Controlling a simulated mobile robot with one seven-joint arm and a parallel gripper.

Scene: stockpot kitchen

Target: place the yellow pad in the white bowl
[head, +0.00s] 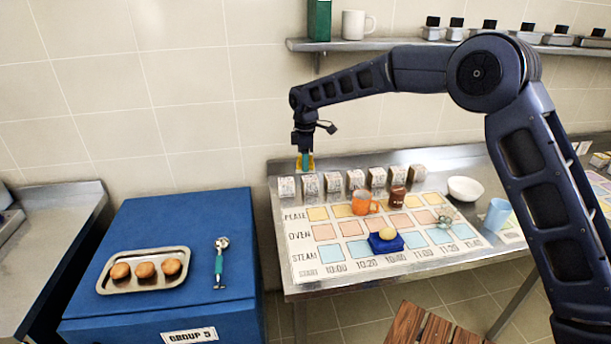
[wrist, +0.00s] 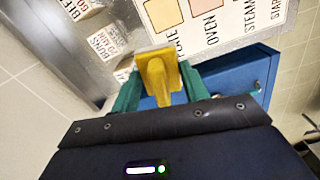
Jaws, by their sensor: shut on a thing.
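The yellow pad (wrist: 158,77) is held between the green fingers of my gripper (wrist: 160,90) in the wrist view. In the head view my gripper (head: 304,160) hangs at the far left end of the steel table, with a bit of the yellow pad (head: 311,162) showing beside its fingers. The pad is above the tabletop, near the row of small printed boxes. The white bowl (head: 465,188) stands on the right part of the table, well to the right of my gripper. It looks empty.
A printed chart (head: 330,255) covers the table. A light blue cup (head: 497,214) stands near the bowl. A shelf (head: 350,45) hangs above.

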